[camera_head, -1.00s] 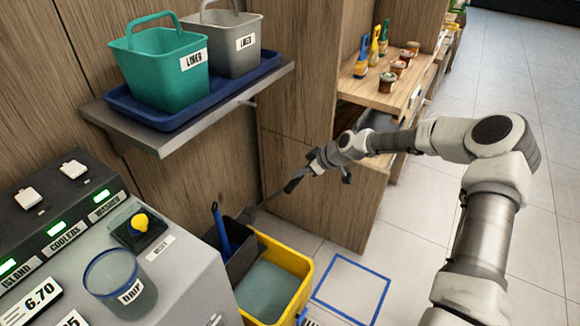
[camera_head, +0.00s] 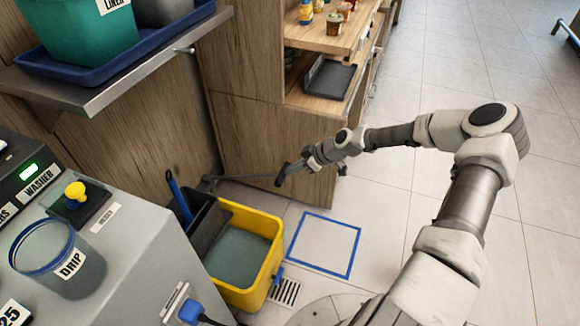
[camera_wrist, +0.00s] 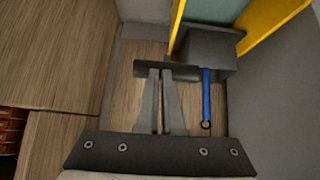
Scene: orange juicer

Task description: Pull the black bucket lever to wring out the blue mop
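The yellow bucket (camera_head: 262,272) stands on the floor between the grey counter and the wooden cabinet, with a dark wringer (camera_head: 208,222) at its back left. The blue mop handle (camera_head: 179,198) stands up from the wringer; it also shows in the wrist view (camera_wrist: 206,95). The black lever (camera_head: 210,184) shows as a dark bar (camera_wrist: 140,69) across the wrist view. My gripper (camera_wrist: 161,72) has its two fingers close together, with their tips at the bar. I cannot tell whether they press on it or hold it. The mop head is hidden.
The grey counter (camera_head: 140,262) with the DRIP container (camera_head: 70,262) is close on the left. A metal shelf (camera_head: 120,70) juts out above. The wooden cabinet (camera_head: 260,130) stands behind my gripper. A blue square (camera_head: 322,244) marks clear floor to the right.

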